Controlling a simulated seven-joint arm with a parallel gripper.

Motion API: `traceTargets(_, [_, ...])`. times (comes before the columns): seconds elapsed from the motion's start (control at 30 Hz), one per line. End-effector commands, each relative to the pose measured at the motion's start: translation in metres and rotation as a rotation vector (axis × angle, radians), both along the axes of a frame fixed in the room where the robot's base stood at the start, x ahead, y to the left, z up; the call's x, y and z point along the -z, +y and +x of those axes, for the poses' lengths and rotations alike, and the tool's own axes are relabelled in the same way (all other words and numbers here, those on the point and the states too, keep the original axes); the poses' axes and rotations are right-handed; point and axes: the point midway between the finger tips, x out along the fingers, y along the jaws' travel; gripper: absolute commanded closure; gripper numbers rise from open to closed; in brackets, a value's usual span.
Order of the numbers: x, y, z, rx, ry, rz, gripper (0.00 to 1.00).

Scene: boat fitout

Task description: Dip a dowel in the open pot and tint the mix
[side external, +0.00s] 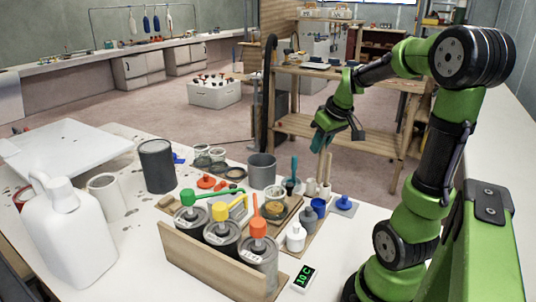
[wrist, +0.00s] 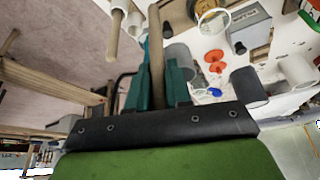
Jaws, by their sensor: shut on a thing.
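My gripper (side external: 326,136) is above the table's far right side, shut on a wooden dowel (wrist: 156,50) between its teal fingers in the wrist view. In the side view the dowel hangs down close to a second dowel (side external: 328,168) at white holders (side external: 324,190); I cannot tell whether the held one is clear of its holder. The second dowel also shows in the wrist view (wrist: 113,38). A grey open-topped pot (side external: 262,171) stands left of the gripper, its inside hidden. A small open pot (side external: 275,209) sits nearer; its contents are unclear.
Three tins with green (side external: 187,197), yellow (side external: 219,211) and orange (side external: 258,228) tops stand behind a wooden board (side external: 212,262). A white jug (side external: 75,235) and a dark can (side external: 157,166) stand at left. A display (side external: 304,277) reads 10 C.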

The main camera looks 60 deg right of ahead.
Motion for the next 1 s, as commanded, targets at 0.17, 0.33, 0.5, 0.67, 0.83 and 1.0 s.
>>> traceTargets(0.17, [0.014, 0.008, -0.008, 0.013, 0.017, 0.013, 1.00])
traceTargets(0.33, [0.023, 0.007, -0.008, 0.016, 0.015, 0.012, 1.00])
traceTargets(0.5, [0.037, 0.007, -0.008, 0.016, 0.016, 0.014, 1.00])
traceTargets(0.67, [0.050, 0.007, -0.008, 0.016, 0.016, 0.014, 1.00])
traceTargets(0.83, [0.064, 0.007, -0.008, 0.015, 0.016, 0.013, 1.00])
traceTargets(1.0, [0.076, 0.007, -0.007, 0.014, 0.015, 0.013, 1.00])
